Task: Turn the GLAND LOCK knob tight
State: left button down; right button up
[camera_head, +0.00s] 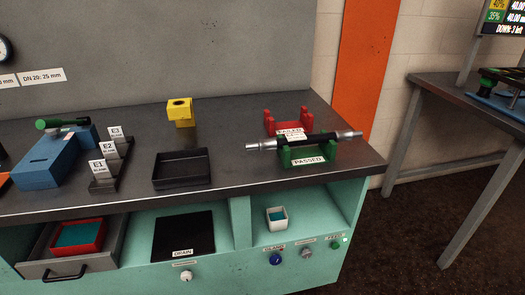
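Several small controls sit on the teal front of the bench, below the top. A blue knob (275,259) is at the lower right, with a small label above it that I cannot read surely. A grey knob (306,254) is just right of it, its label too small to read. A green control (333,253) is further right. A white knob (186,276) sits below the DRAIN plate, under another unreadable label. I cannot tell surely which is the GLAND LOCK knob, or how far any is turned. Neither of my grippers is in view.
A hose with metal ends (320,139) lies across the green PASSED rack (309,159), in front of the red FAILED rack (290,123). A black tray (181,170) and a yellow block (180,112) stand on the bench. An open drawer (60,268) juts out at left.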

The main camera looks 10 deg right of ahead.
aim_at(306, 254)
jog(key=u, duration=1.8)
jog(key=l+z, duration=0.1)
jog(key=z, duration=2.45)
jog(key=i+j+u, duration=0.1)
jog(key=i+j, duration=0.3)
jog(key=i, duration=0.25)
jog(key=u, duration=0.05)
